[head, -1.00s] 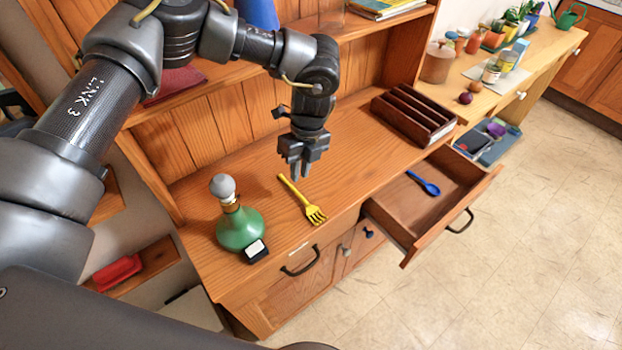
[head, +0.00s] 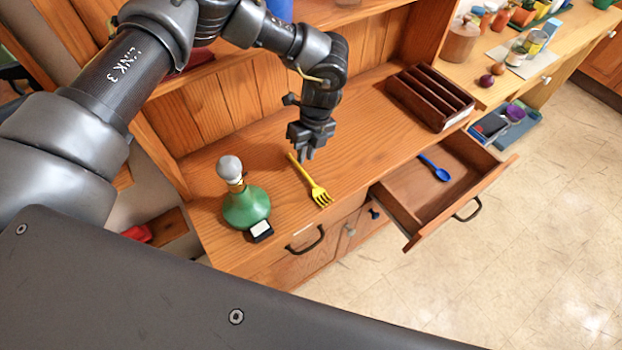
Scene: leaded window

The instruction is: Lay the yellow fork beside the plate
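The yellow fork (head: 311,183) lies on the wooden counter of the hutch in the head view, tines toward the front edge and handle pointing back-left. My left gripper (head: 306,156) points down close to the fork's handle, just right of the handle end. It looks empty, and the fork looks to be resting on the counter. The gap between its fingers is too small to judge. No plate is visible. My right gripper is out of view.
A green bottle (head: 245,205) with a grey stopper stands left of the fork. A brown divided rack (head: 428,97) sits at the counter's right. Below it, an open drawer (head: 408,193) holds a blue spoon (head: 434,169). Bare counter lies between fork and rack.

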